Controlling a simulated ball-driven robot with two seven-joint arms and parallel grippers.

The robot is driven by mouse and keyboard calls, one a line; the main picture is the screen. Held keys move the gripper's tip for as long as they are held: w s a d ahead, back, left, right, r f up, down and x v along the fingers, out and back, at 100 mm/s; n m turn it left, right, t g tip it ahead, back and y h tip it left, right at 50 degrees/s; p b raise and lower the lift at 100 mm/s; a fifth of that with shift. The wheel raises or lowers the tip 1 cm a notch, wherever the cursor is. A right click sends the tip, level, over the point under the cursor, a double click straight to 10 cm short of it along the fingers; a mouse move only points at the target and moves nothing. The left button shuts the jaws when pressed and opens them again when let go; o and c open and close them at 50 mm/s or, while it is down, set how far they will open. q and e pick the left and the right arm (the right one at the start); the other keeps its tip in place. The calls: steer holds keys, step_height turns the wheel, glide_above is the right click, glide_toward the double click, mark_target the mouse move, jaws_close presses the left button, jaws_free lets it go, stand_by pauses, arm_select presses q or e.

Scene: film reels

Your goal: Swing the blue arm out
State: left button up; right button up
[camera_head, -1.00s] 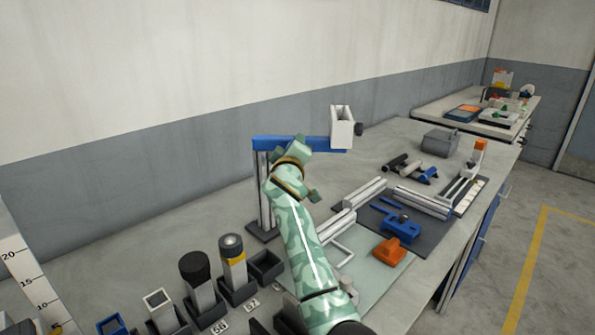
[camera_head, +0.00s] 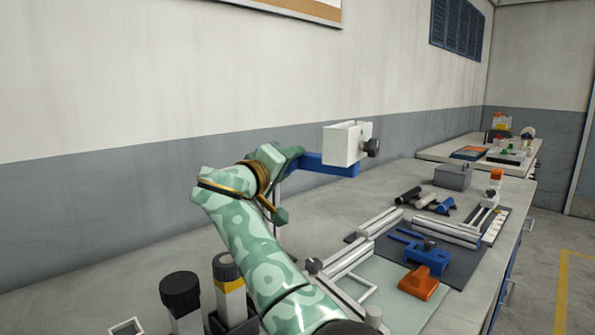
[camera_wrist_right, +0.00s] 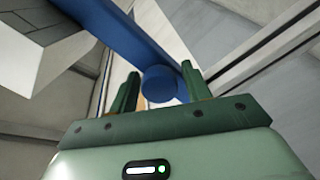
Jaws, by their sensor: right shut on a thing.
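The blue arm (camera_head: 328,165) is a flat horizontal bar on top of an upright metal post, with a white box-shaped head (camera_head: 343,146) and a dark knob at its far end. My right gripper (camera_head: 290,184) is at the bar, and its body hides the bar's near part and much of the post. In the right wrist view the blue bar (camera_wrist_right: 118,32) runs diagonally above the fingers. A round blue peg (camera_wrist_right: 160,84) under it sits between the two green fingers, and the right gripper (camera_wrist_right: 159,80) is shut on it. My left gripper is not in view.
Black-capped (camera_head: 180,292) and yellow-banded (camera_head: 229,284) pieces stand at the front left. Metal rails (camera_head: 445,231), a blue clamp (camera_head: 428,257) and an orange block (camera_head: 418,283) lie right of my arm. A grey box (camera_head: 453,177) is farther back. The wall is behind.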

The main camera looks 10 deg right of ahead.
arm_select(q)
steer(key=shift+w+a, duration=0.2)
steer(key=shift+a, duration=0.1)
arm_select(e)
steer(key=shift+r, duration=0.1)
steer(key=o, duration=1.1)
steer(key=shift+s+a, duration=0.15)
arm_select(q)
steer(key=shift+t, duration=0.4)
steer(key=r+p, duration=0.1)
steer(key=p, duration=0.1)
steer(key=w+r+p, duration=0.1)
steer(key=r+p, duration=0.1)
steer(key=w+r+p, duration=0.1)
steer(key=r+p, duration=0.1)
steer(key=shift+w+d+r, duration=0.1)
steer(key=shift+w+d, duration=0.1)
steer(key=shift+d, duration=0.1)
arm_select(e)
steer(key=v, duration=1.5)
steer(key=shift+s+a, duration=0.25)
steer(key=shift+a, duration=0.05)
